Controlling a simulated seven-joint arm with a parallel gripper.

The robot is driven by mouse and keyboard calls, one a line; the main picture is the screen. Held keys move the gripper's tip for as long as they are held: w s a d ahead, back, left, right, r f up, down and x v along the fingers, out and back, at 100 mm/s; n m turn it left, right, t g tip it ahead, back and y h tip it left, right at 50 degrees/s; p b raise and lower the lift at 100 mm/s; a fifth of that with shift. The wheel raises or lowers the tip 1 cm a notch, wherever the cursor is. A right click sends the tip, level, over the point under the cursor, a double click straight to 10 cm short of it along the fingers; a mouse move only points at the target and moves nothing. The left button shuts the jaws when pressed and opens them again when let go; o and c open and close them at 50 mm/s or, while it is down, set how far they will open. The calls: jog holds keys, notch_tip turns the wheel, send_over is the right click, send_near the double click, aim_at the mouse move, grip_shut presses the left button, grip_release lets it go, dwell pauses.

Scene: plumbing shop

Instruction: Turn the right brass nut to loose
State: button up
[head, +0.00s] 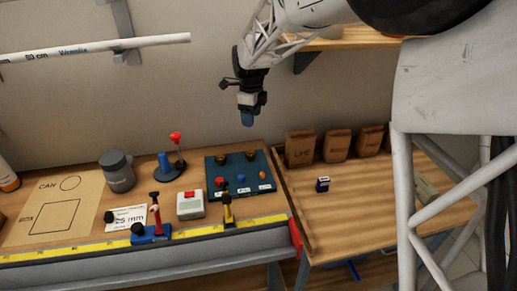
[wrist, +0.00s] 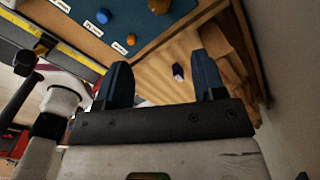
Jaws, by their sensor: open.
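The right brass nut (head: 251,155) sits at the back right of a dark blue board on the bench. In the wrist view a brass nut (wrist: 158,6) shows at the top edge, partly cut off. A second brass nut (head: 220,159) is to its left on the board. The board (head: 233,168) also carries red, blue and orange knobs along its front, with small labels. My gripper (head: 247,120) hangs above and behind the board, well clear of the nuts, pointing down. In the wrist view its two blue fingers (wrist: 165,80) are apart with nothing held between them.
A small dark blue block (head: 322,185) lies on the right table; paper bags (head: 336,146) stand behind it. A white box with a red switch (head: 190,204), a red-knobbed lever (head: 177,145) and a grey canister (head: 118,171) stand left of the board. A yellow ruler (head: 80,246) runs along the front.

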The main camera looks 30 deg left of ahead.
send_over(252, 153)
notch_tip(252, 153, down, 8)
jog(key=shift+r, duration=0.1)
jog(key=shift+f, duration=0.2)
jog(key=shift+f, duration=3.75)
jog(key=shift+c, duration=0.4)
jog(key=c, duration=0.8)
jog(key=shift+c, duration=0.2)
